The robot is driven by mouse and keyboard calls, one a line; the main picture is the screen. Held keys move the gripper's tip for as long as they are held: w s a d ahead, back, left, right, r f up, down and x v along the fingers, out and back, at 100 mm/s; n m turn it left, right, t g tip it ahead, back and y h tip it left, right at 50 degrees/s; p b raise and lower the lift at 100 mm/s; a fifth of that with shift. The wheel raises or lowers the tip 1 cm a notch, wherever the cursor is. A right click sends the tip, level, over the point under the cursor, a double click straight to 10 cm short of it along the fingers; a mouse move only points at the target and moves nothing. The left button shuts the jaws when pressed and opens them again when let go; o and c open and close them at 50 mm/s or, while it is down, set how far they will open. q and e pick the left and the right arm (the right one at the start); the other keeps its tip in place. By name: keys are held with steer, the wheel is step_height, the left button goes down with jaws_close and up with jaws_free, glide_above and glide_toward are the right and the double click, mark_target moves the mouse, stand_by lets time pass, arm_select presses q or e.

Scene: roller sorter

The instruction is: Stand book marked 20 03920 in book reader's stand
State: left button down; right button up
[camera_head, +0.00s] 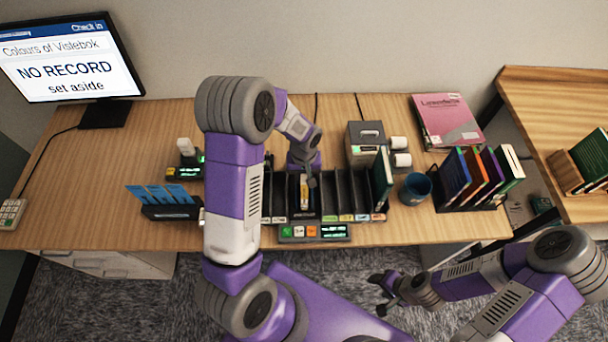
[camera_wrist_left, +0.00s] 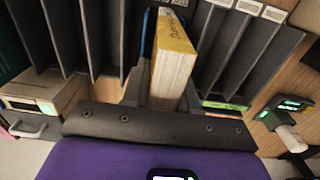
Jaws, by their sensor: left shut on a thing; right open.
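My left gripper (camera_head: 305,180) reaches over the black row of slots (camera_head: 335,190) and is shut on a yellow book (camera_wrist_left: 172,62). The yellow book also shows between slot walls in the head view (camera_head: 304,195); its marking is not legible, and a blue strip lies along one side of it. A small device with a white head and green display (camera_head: 185,165) stands left of the slots and looks like the book reader; it also shows at right in the wrist view (camera_wrist_left: 285,120). My right gripper (camera_head: 384,293) is open and empty in front of the desk.
A monitor (camera_head: 68,62) reads "NO RECORD set aside". A green book (camera_head: 381,180) stands at the row's right end. A blue cup (camera_head: 414,188), a book rack (camera_head: 470,205), a grey box (camera_head: 365,142) and a pink book (camera_head: 446,122) are further right. Blue cards (camera_head: 160,194) stand at left.

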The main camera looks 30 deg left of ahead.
arm_select(q)
steer(key=shift+f+b, duration=0.5)
steer(key=shift+f, duration=0.1)
stand_by(0.3)
steer(key=c, duration=0.8)
jaws_free()
step_height(320, 180, up, 8)
steer(key=shift+f+p, duration=0.15)
steer(key=shift+p, duration=0.3)
